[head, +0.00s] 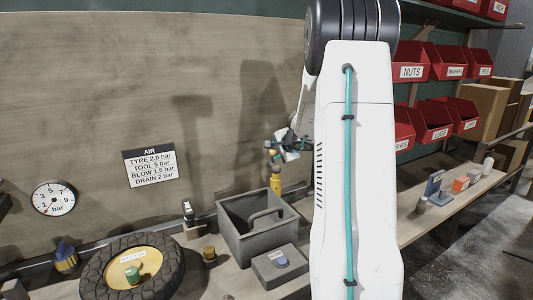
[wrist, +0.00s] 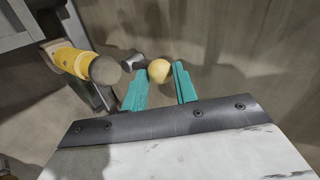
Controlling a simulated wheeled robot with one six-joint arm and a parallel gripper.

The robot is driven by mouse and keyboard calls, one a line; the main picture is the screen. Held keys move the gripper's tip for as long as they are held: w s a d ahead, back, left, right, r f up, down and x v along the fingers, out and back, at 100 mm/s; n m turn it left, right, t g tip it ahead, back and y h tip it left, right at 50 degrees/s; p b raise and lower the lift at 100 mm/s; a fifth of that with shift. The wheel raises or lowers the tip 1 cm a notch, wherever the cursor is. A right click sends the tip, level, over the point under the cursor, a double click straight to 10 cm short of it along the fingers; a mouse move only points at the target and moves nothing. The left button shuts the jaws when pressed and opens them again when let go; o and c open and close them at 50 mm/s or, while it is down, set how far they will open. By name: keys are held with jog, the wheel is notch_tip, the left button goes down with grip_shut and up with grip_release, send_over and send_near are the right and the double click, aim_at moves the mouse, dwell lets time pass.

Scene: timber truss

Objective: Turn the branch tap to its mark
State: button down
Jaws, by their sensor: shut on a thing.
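My gripper (head: 290,146) is in front of the back panel, above the yellow cylinder (head: 276,184) at the far edge of the bench. In the wrist view its teal fingers (wrist: 160,88) are shut on a round yellow knob (wrist: 158,69), which appears to be the branch tap's handle. A short grey metal piece (wrist: 132,62) shows just left of the knob. The yellow cylinder, with a dark grey end, also shows in the wrist view (wrist: 72,60), left of the fingers. The tap's body and its mark cannot be made out.
A grey open tote (head: 250,238) stands below the gripper. A tyre (head: 92,282) lies front left. A pressure gauge (head: 54,199) and an air-pressure sign (head: 150,166) are on the panel. Red bins (head: 411,72) hang at right. My arm hides the middle of the bench.

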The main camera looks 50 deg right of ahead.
jog(key=shift+r, duration=0.1)
jog(key=c, duration=1.4)
grip_release()
jog(key=shift+s, duration=0.1)
jog(key=v, duration=0.7)
jog(key=shift+s+a+r, duration=0.15)
jog(key=shift+s, duration=0.05)
